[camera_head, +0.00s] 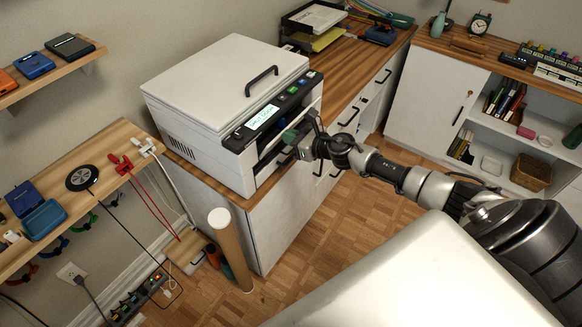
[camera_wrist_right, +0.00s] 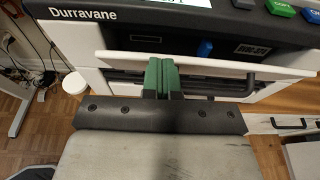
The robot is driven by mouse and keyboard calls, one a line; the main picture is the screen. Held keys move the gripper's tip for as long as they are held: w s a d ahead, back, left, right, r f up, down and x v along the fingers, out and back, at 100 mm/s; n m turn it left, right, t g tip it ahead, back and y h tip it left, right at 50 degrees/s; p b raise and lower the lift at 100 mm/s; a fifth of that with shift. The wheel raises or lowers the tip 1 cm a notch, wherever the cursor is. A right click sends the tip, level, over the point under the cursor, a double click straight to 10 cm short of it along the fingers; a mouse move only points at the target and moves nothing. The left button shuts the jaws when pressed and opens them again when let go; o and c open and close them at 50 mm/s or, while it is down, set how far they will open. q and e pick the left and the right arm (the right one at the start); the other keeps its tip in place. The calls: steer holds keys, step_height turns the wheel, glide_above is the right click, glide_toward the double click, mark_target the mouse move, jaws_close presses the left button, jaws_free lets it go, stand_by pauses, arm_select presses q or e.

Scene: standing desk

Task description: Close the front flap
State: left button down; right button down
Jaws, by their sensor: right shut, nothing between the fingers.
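A white printer (camera_head: 205,125) with a dark control panel stands on the wooden counter in the head view. Its front flap (camera_wrist_right: 225,66) shows in the right wrist view as a white panel below the control panel. The flap stands partly open, with a dark gap above it showing a blue part (camera_wrist_right: 205,48) and a label inside. My right gripper (camera_head: 297,139) is at the printer's front. Its green fingertips (camera_wrist_right: 161,74) are shut and empty, at the flap's outer face; contact is hard to tell. My left gripper is out of view.
A drawer with a dark handle (camera_wrist_right: 215,84) lies below the flap. A cardboard tube (camera_head: 229,245) stands on the floor by the cabinet. A paper tray (camera_head: 314,22) sits behind the printer. A pale surface (camera_head: 420,275) fills the near foreground.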

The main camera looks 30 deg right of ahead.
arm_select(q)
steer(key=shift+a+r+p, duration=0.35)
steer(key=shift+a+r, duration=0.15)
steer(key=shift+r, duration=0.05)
arm_select(e)
steer(key=shift+w+a+r, duration=0.2)
steer(key=shift+w+r, duration=0.2)
steer(key=shift+w, duration=0.15)
steer(key=shift+w+a+r, duration=0.2)
steer(key=shift+w+r, duration=0.15)
steer(key=shift+w, duration=0.15)
steer(key=shift+w+a, duration=0.1)
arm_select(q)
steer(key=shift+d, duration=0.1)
